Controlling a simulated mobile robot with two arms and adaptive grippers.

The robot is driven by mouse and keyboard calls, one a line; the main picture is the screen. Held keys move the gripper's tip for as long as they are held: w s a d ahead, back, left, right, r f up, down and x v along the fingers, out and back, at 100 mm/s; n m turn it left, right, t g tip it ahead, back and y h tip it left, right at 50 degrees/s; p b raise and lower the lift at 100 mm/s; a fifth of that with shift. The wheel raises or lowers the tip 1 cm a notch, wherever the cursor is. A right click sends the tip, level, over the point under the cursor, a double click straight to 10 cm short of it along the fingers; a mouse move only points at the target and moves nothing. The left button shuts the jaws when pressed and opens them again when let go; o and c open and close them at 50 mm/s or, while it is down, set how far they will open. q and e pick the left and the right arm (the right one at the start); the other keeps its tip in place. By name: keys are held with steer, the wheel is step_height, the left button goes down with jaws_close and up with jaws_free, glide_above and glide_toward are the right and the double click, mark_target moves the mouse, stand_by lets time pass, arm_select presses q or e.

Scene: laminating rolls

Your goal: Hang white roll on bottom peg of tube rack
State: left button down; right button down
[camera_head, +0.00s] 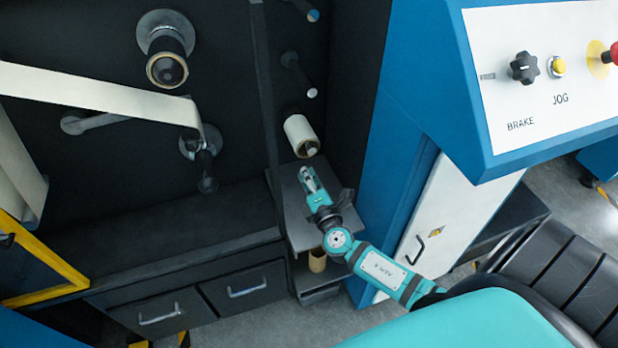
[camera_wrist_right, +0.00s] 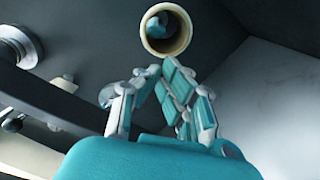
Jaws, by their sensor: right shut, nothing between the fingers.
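The white roll (camera_head: 301,134) is around the bottom peg (camera_head: 310,152) of the tube rack, whose tip shows in the roll's open end. In the right wrist view the roll's tan end ring (camera_wrist_right: 150,42) faces me, with a peg tip inside the hole. My right gripper (camera_head: 308,174) is shut and empty, just below and in front of the roll; its fingers (camera_wrist_right: 158,68) meet below the ring, apart from it as far as I can tell. The left gripper is out of view.
The middle peg (camera_head: 311,91) and top peg (camera_head: 313,15) are bare. A grey shelf (camera_head: 296,225) lies under my right gripper, with a brown tube (camera_head: 317,260) below it. The blue machine cabinet (camera_head: 400,150) stands close on the right.

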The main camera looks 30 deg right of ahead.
steer(key=x, duration=0.7)
steer(key=shift+w+b, duration=0.15)
steer(key=shift+b, duration=0.15)
stand_by(0.4)
steer(key=v, duration=1)
stand_by(0.4)
steer(key=shift+w, duration=0.1)
